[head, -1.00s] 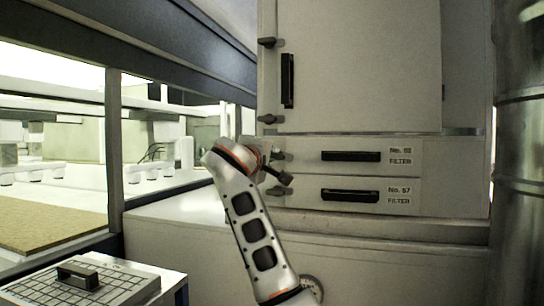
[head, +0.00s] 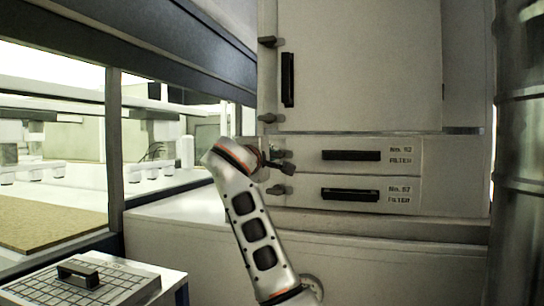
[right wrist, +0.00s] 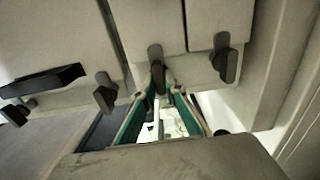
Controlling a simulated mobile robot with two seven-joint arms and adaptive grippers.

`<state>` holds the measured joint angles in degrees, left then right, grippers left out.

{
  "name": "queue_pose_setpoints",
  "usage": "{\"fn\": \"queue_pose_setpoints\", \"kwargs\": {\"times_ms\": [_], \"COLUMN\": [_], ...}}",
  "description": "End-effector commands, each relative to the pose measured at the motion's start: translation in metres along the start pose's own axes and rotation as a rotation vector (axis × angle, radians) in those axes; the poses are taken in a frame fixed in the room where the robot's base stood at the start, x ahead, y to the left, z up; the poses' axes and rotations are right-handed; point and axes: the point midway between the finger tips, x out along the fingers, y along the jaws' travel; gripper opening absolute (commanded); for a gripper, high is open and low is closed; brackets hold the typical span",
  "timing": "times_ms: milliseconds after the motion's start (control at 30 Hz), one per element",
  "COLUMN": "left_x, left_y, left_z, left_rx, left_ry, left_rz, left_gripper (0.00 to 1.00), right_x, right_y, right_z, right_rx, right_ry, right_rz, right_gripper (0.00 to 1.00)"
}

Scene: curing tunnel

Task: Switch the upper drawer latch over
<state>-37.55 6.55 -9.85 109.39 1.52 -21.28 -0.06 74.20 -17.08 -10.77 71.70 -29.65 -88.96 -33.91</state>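The upper drawer latch (right wrist: 157,70) is a small dark lever at the end of the upper drawer (head: 400,148). In the right wrist view it stands at the fingertips, in line with the gap between them. My right gripper (right wrist: 166,95) is open, its teal-lined fingers apart, one on each side of the latch's end. I cannot tell whether they touch it. In the head view my right gripper (head: 283,166) is at the drawer's left end, partly behind my wrist. The latch points the same way as the lower drawer latch (right wrist: 226,62). My left gripper is not in view.
The lower drawer (head: 402,190) lies just below, with its own latch and black handle (head: 350,195). The cabinet door (head: 370,65) above has a lower latch (right wrist: 105,92) close by. A metal pipe (head: 520,150) stands right. A box with a black-handled grid (head: 110,285) is lower left.

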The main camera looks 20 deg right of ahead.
Motion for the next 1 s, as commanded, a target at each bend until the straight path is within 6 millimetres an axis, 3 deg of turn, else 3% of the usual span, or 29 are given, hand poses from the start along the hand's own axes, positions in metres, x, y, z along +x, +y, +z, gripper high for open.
{"fn": "queue_pose_setpoints", "kwargs": {"times_ms": [33,67,667,1000], "left_x": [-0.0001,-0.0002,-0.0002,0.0], "left_y": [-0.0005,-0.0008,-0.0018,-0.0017], "left_z": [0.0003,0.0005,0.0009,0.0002], "left_rx": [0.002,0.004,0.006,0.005], "left_ry": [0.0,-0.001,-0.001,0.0], "left_rz": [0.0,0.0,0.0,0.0], "left_gripper": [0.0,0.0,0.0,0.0], "right_x": [-0.0001,0.0,0.0,0.0], "right_y": [0.0003,0.0003,0.0002,0.0018], "right_z": [0.0,0.0,0.0001,0.0003], "right_rx": [-0.001,-0.001,0.025,0.331], "right_ry": [0.0,0.0,0.0,0.0], "right_rz": [0.001,0.001,0.0,0.0], "right_gripper": [0.21,0.28,0.28,0.28]}}
